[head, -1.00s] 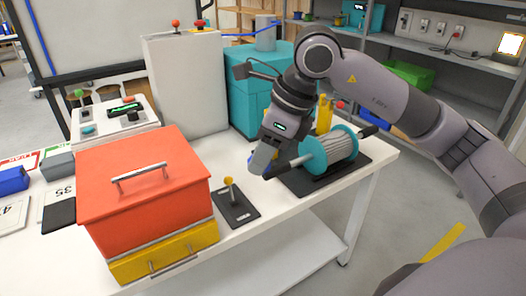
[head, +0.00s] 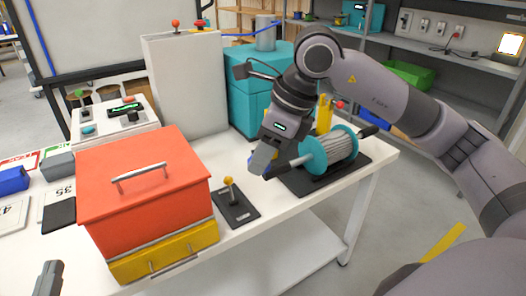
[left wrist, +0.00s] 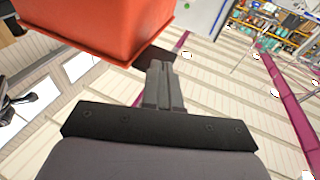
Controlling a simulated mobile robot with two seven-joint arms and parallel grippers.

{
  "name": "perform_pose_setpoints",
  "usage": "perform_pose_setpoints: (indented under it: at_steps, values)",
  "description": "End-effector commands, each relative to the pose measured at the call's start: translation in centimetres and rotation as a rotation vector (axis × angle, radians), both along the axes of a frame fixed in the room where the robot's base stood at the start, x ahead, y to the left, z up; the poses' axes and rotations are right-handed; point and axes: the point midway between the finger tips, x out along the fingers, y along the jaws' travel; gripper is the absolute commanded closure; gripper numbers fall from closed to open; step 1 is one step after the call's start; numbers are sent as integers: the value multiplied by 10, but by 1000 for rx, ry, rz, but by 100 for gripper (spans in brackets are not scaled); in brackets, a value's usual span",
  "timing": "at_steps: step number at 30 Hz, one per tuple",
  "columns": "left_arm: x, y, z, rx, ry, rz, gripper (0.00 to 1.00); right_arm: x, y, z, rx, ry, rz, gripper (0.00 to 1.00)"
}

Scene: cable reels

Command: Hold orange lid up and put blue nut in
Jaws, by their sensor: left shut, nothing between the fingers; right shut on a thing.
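The orange lid (head: 150,200) with its metal handle (head: 140,173) lies closed on the box above a yellow drawer (head: 165,256). The orange box also shows at the top of the left wrist view (left wrist: 100,25). My left gripper (head: 51,266) is shut and empty, low at the left front, apart from the box; its closed fingers show in the left wrist view (left wrist: 159,68). My right gripper (head: 259,167) is shut on the blue nut (head: 251,160), beside the cable reel's near end. Only a sliver of the nut shows; the fingers hide the rest.
The teal cable reel (head: 330,150) rests on a dark base behind my right gripper. A yellow-knobbed lever (head: 229,184) stands on a dark plate between box and reel. A grey cabinet (head: 188,85) stands behind. Bare white tabletop (head: 262,212) lies right of the lever.

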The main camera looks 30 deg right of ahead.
Motion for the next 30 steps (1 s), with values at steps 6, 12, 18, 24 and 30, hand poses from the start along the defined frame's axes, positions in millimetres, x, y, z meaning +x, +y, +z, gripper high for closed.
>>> perform_pose_setpoints:
  at_steps: [6, 12, 18, 24, 30]
  values:
    - [25, -9, 6, -1, -2, 1, 100, 0, 0, 0, 0, 0, 0, 90]
    - [48, -17, 10, 0, 0, 0, 100, 0, 0, 0, 0, 0, 0, 90]
    - [65, -24, 19, -1, -2, 0, 100, 0, 0, 0, 0, 0, 0, 90]
    - [64, -23, 44, 0, -4, 0, 100, 0, 0, 0, 0, 0, 0, 90]
    - [66, -23, 69, -1, -6, 0, 100, 0, 0, 0, 0, 0, 0, 90]
